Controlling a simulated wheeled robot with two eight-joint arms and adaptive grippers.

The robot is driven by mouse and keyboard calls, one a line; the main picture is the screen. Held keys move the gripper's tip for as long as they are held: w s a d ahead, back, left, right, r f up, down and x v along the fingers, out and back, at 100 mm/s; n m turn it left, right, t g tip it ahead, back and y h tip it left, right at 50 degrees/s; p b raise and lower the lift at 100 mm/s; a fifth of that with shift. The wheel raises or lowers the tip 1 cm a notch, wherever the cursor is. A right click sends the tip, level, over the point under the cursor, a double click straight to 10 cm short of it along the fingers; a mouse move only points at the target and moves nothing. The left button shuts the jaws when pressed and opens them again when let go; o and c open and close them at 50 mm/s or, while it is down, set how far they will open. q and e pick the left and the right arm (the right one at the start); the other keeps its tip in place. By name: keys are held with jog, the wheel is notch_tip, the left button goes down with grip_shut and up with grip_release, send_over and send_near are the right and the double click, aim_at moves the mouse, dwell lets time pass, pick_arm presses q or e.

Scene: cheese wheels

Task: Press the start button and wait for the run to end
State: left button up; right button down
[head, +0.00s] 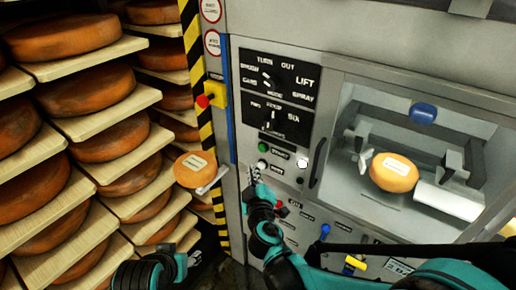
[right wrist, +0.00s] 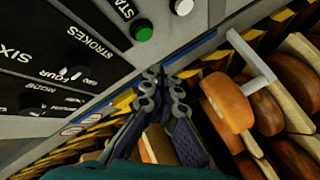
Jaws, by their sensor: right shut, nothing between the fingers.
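The green start button (head: 262,146) is on the machine's control panel, beside a START label. It also shows in the right wrist view (right wrist: 144,33), above the fingertips. A white button (head: 262,164) is just below the green one. My right gripper (head: 255,177) is shut and empty, just below these buttons in the head view. Its closed fingers (right wrist: 160,82) show in the right wrist view, apart from the green button.
A cheese wheel (head: 394,174) sits in the machine's windowed chamber. Another cheese (head: 196,169) is on a small bracket left of the panel. Shelves of cheese wheels (head: 62,37) fill the left. A red knob (head: 202,101) on a yellow box and several dials are near the panel.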

aim_at(262, 148)
pick_arm(q)
jog(key=shift+w+a+f, duration=0.1)
jog(key=shift+w+a, duration=0.05)
jog(key=shift+w, duration=0.2)
pick_arm(e)
jog(key=shift+n+y, duration=0.8)
jog(key=shift+n, duration=0.1)
jog(key=a, duration=0.2)
jog(key=w+a, duration=0.1)
jog(key=a, duration=0.1)
jog(key=shift+f, duration=0.35)
jog(key=shift+w, duration=0.1)
jog(key=w+d, duration=0.5)
jog(key=w, duration=0.2)
jog(key=shift+d, duration=0.2)
pick_arm(q)
jog(key=shift+f, duration=0.1)
pick_arm(e)
jog(key=shift+w+d, duration=0.15)
jog(key=shift+w, duration=0.15)
